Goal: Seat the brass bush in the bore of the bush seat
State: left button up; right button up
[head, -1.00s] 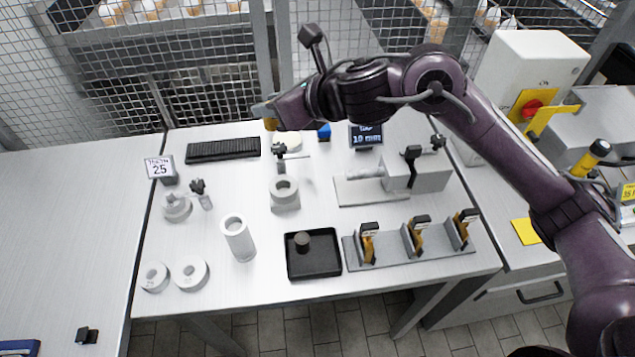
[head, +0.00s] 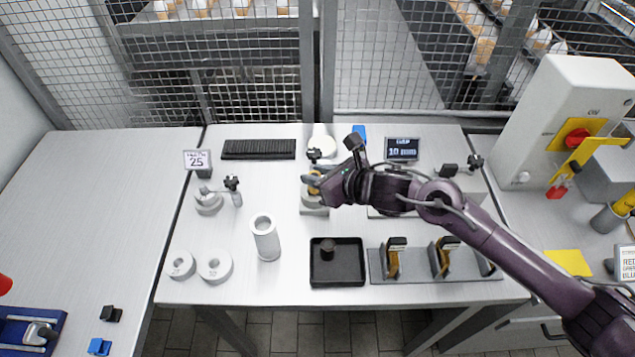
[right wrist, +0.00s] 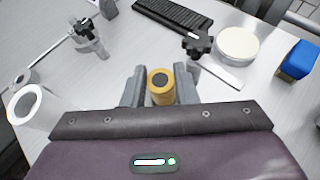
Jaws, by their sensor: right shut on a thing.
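The brass bush (right wrist: 160,88) is a short golden ring with a dark centre. It sits between the two fingers of my right gripper (right wrist: 159,86) in the right wrist view, gripped from both sides. In the head view my right gripper (head: 317,184) is at the bush seat (head: 314,209), a light grey block with a round boss. A bit of the brass bush (head: 313,190) shows over the boss. The bore is hidden by the bush and gripper, so I cannot tell whether the bush is above it or partly in it. My left gripper is not in view.
A clamp with a black knob (head: 314,155) stands just behind the seat. A white disc (head: 322,144) and blue block (head: 359,134) lie farther back. A grey tube (head: 265,238), black tray (head: 336,281) and gauge rack (head: 415,275) stand in front.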

notch_tip(320, 180, down, 3)
jog(key=shift+f, duration=0.1)
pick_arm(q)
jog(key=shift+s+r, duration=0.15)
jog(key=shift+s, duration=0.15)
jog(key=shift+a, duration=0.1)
